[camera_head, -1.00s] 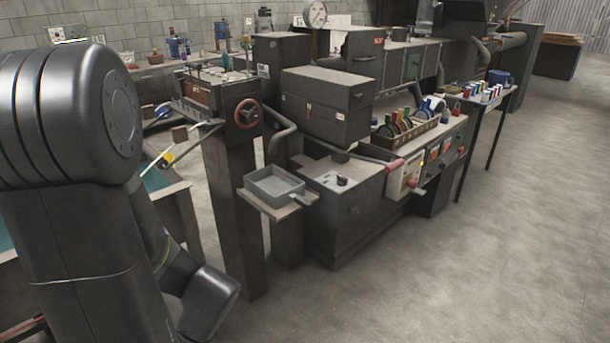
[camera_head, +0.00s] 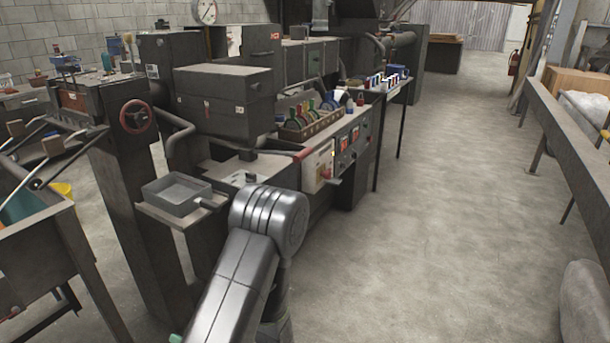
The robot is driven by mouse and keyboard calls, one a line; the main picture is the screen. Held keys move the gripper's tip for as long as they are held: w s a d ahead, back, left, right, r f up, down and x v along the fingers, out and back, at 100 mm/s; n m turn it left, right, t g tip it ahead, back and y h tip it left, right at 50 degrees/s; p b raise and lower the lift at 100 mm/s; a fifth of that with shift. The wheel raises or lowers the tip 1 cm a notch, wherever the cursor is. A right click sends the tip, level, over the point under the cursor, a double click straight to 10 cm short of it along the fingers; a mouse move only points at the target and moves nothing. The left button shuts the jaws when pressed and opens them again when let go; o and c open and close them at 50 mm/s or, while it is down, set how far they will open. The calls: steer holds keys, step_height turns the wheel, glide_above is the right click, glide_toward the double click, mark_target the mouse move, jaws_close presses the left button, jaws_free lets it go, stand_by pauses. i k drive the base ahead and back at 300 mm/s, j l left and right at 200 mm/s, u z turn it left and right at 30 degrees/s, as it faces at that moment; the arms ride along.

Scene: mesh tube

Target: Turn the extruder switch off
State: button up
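The extruder (camera_head: 225,100) is a long dark machine that runs from the left middle toward the back. On its front side is a pale switch box (camera_head: 315,168) with a red-tipped handle (camera_head: 330,175) and a small yellow spot near its top right. The handle's exact position is too small to tell. Which of the controls is the extruder switch is not clear from this view. My arm rises in the lower middle, its elbow in front of the machine's near end and apart from the switch box in the picture. My gripper is not in view.
A shallow grey tray (camera_head: 177,193) juts out at the machine's near end. A red handwheel (camera_head: 136,116) is at left. A rack of coloured rings (camera_head: 312,127) sits on the machine. Open floor (camera_head: 440,220) lies to the right, bounded by a long dark bench or trough (camera_head: 570,135).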

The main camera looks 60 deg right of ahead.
mark_target(327, 174)
steer(key=l, duration=2.15)
steer(key=l+z, duration=0.15)
steer(key=l, duration=2)
